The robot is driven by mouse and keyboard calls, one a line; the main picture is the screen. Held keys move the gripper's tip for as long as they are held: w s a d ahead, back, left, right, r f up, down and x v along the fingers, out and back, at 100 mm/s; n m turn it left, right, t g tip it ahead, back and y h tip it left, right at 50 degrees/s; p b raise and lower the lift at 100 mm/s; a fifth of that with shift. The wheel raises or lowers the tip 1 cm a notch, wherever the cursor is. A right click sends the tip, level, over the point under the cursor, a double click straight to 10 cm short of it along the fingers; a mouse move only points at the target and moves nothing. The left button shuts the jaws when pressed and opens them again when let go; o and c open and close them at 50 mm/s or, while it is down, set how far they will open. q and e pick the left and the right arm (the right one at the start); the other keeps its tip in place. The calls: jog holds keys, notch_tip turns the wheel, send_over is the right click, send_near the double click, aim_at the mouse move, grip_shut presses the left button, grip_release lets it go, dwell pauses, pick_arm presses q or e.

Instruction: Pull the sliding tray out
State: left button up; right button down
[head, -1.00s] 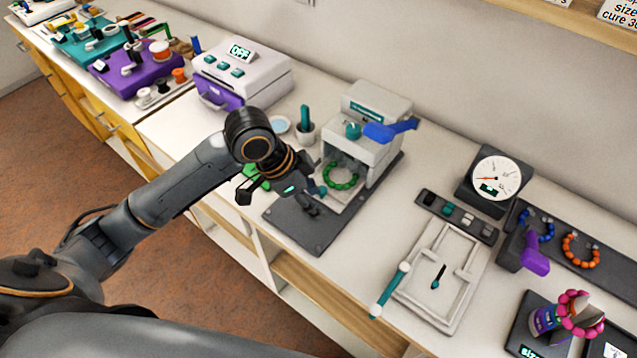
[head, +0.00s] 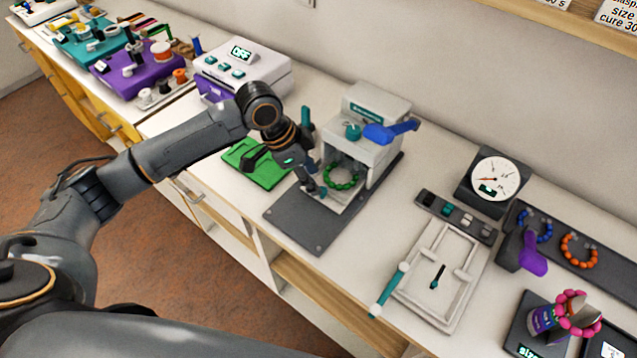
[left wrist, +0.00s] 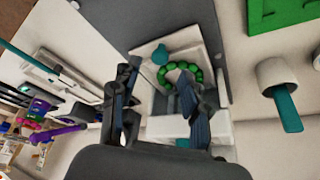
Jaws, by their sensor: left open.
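The sliding tray (head: 352,200) is a white tray in the white machine (head: 362,150), with a green bead bracelet (head: 341,181) on it. It also shows in the left wrist view (left wrist: 151,103), where its teal knob (left wrist: 160,54) sits at the front. My left gripper (head: 312,186) is open at the front of the tray, close to the knob. In the left wrist view its dark fingers (left wrist: 157,76) stand apart, with the knob and part of the tray seen between and beyond them. I cannot tell if they touch the knob. My right gripper is not in view.
A blue lever (head: 390,131) sticks out from the machine. A dark base plate (head: 310,228) lies in front of it. A green board (head: 262,172) and a teal-handled cup stand to its left. A white frame (head: 440,275) and a dial gauge (head: 493,180) are to the right.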

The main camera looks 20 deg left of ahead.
pick_arm(q)
jog(key=shift+x, duration=2.15)
jog(key=shift+c, duration=0.5)
grip_shut()
